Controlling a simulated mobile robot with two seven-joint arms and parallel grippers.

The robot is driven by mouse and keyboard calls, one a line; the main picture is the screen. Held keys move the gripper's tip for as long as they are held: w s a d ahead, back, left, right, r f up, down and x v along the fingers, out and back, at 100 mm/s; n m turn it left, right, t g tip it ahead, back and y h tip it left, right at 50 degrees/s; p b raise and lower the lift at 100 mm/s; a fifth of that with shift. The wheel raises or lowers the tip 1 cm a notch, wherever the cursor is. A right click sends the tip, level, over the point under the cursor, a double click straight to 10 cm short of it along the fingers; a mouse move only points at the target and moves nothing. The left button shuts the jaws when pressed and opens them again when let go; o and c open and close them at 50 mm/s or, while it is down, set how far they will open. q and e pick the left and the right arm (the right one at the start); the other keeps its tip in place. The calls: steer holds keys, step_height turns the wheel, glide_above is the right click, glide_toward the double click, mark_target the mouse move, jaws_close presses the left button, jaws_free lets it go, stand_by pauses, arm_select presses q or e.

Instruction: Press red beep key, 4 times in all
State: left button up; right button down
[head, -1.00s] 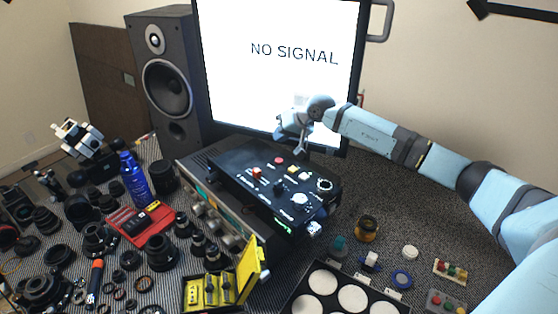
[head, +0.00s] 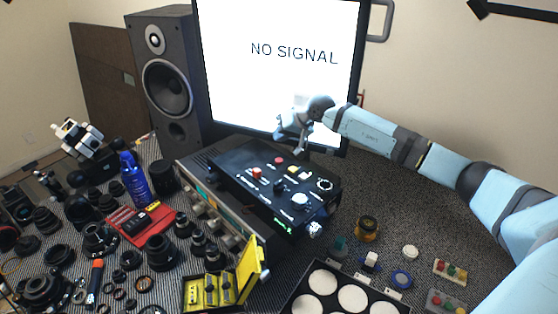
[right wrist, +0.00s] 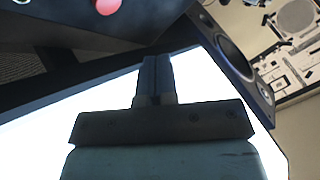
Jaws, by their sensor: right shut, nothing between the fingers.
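The black control box (head: 225,165) lies tilted on top of a grey device with knobs. A round red key (head: 279,160) sits near its far edge, and a second red control (head: 256,173) stands to its left and nearer. The labels are too small to read. My right gripper (head: 303,147) is above and beyond the far edge of the box, apart from the red key. In the right wrist view its fingers (right wrist: 155,70) are shut and empty, and the round red key (right wrist: 107,6) shows at the top edge. My left gripper is not in view.
A monitor (head: 280,60) reading "NO SIGNAL" stands close behind my right gripper, with a speaker (head: 170,85) to its left. Lenses, a blue bottle (head: 133,180) and a yellow case (head: 250,270) crowd the left and front.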

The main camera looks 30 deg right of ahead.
stand_by(0.9)
steer(key=r+m+p, duration=0.1)
steer(key=m+p, duration=0.1)
steer(key=m, duration=0.3)
steer(key=r+m+p, duration=0.1)
steer(key=m+p, duration=0.1)
steer(key=m, duration=0.4)
steer(key=a+r+m+p, duration=0.1)
steer(key=r+m+p, duration=0.1)
steer(key=m, duration=0.3)
steer(key=shift+s+m+g+y+p, duration=0.25)
steer(key=shift+m+g+y+p, duration=0.05)
steer(key=shift+m+y+p, duration=0.1)
steer(key=shift+f, duration=0.15)
steer(key=b, duration=0.4)
glide_above(279, 161)
step_height(279, 161, down, 8)
steer(key=shift+r, duration=0.1)
steer(key=shift+f, duration=0.45)
steer(key=shift+f+b, duration=0.15)
steer(key=shift+b, duration=0.25)
stand_by(0.4)
steer(key=shift+f+b, duration=0.25)
steer(key=shift+b, duration=0.1)
